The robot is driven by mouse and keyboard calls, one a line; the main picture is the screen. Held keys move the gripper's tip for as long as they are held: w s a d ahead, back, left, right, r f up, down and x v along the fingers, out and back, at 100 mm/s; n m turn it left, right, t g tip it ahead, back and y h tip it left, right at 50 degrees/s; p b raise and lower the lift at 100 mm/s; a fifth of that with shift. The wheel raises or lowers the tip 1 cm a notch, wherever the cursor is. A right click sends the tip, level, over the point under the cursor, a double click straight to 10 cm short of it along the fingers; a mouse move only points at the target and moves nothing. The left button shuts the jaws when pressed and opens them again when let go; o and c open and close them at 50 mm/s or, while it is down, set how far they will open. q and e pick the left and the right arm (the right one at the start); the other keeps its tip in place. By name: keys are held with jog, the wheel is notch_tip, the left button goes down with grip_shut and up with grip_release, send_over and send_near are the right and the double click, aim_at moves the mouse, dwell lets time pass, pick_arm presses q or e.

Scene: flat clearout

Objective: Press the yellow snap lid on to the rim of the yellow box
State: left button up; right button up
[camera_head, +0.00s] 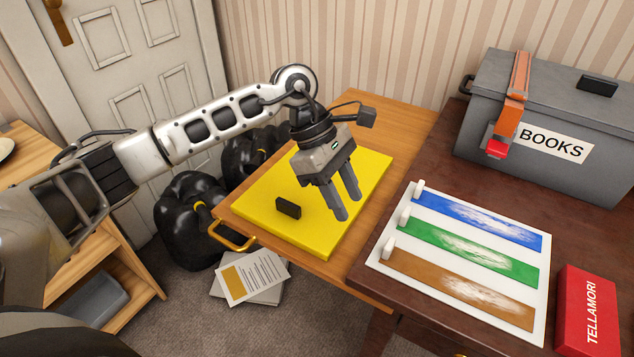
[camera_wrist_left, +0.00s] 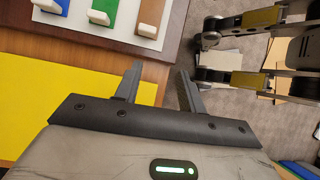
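The yellow lid (camera_head: 320,190) is a flat yellow slab with a small black knob (camera_head: 288,208). It lies on the wooden surface in the head view. The yellow box is not clearly told apart from the lid, and whether the lid sits fully on its rim cannot be seen. A plain yellow surface (camera_wrist_left: 60,110) shows at the left of the left wrist view. My left gripper (camera_head: 348,206) points down over the right part of the lid, right of the knob. Its fingers (camera_wrist_left: 160,68) are apart and empty. My right gripper is not visible.
A grey BOOKS box (camera_head: 475,120) with an orange strap stands at the back right. A white board (camera_head: 388,257) with blue, green and brown strips lies right of the lid, near a red box (camera_head: 586,315). Black bags (camera_head: 185,225) and papers (camera_head: 253,278) are on the floor.

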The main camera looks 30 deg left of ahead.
pick_arm(q)
jog(key=w+a+r+t+y, duration=0.1)
jog(key=w+a+r+y, duration=0.15)
jog(key=a, duration=0.45)
jog(key=w+a+r+y, duration=0.1)
jog(key=a+r+y, duration=0.1)
jog(key=a+y, duration=0.35)
jog(key=h, duration=0.2)
send_over(288, 203)
jog(key=shift+m, duration=0.3)
notch_tip(288, 203, down, 10)
jog(key=shift+r, duration=0.2)
jog(key=shift+f+p, duration=0.55)
jog(key=shift+f, duration=2.45)
grip_shut()
